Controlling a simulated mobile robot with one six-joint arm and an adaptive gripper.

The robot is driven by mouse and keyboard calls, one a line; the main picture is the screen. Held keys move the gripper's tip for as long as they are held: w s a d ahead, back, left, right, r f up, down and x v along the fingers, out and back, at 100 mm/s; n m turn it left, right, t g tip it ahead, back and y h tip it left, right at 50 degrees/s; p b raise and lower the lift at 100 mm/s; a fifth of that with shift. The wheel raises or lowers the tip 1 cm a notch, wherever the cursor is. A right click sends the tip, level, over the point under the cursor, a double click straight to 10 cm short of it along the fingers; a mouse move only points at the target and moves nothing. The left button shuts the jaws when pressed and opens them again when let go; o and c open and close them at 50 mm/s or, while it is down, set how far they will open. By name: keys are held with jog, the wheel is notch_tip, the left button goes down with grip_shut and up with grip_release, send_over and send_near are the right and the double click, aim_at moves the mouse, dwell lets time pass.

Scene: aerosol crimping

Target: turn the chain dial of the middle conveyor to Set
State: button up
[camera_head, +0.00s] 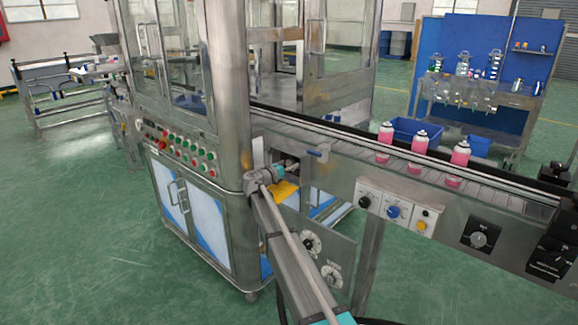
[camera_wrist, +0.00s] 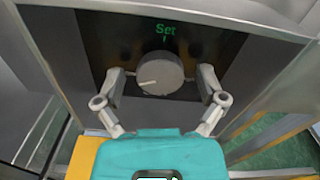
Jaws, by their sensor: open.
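The dial (camera_wrist: 160,73) is a round grey knob on a black panel (camera_wrist: 110,42) in the wrist view. A green "Set" label (camera_wrist: 165,30) with a tick stands above it. The dial's white pointer line points left and slightly down, away from the Set tick. My gripper (camera_wrist: 160,76) is open, with one finger at each side of the dial. Gaps seem to show between fingers and knob; contact is not clear. In the head view my gripper (camera_head: 289,169) is by the conveyor's near side at the machine corner, and the dial before it cannot be made out.
The conveyor (camera_head: 480,186) carries several pink cans (camera_head: 420,141). Its side holds a white control box (camera_head: 396,210) and another black dial panel (camera_head: 480,236). A grey panel (camera_head: 320,258) with two dials is beside my arm. The machine cabinet (camera_head: 200,205) stands left.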

jog(key=c, duration=1.1)
jog(key=shift+c, duration=0.2)
jog(key=shift+m, duration=0.3)
jog(key=m, duration=1.6)
jog(key=shift+m, duration=0.4)
jog(key=m, duration=0.5)
jog(key=shift+d, duration=0.1)
